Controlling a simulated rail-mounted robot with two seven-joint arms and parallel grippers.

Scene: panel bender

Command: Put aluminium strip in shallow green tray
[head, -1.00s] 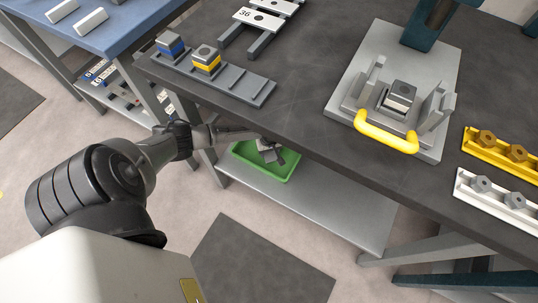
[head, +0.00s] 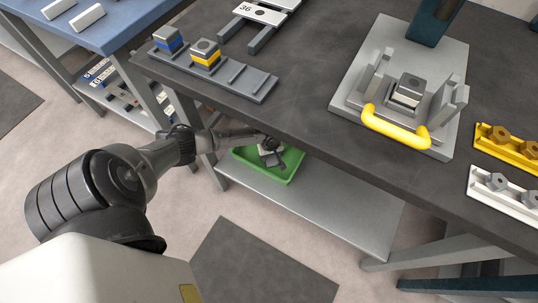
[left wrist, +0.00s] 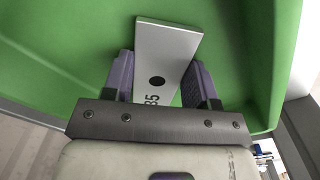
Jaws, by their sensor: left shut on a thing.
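The aluminium strip (left wrist: 165,58) is a flat silver plate with a dark hole and the marking 35. In the left wrist view it lies between the two purple-grey fingers of my left gripper (left wrist: 158,82), which is shut on it. The shallow green tray (head: 287,174) sits on the lower shelf under the dark bench. In the head view my left gripper (head: 270,155) is over the tray, partly under the bench edge. The tray's green floor and walls surround the strip in the left wrist view. I cannot tell whether the strip touches the tray floor.
The dark bench top (head: 300,100) overhangs the shelf (head: 320,215). On it stand a grey rack (head: 240,82) with blue and yellow blocks, a fixture with a yellow handle (head: 395,130), and yellow and white holders at right. A blue table (head: 100,30) stands at upper left.

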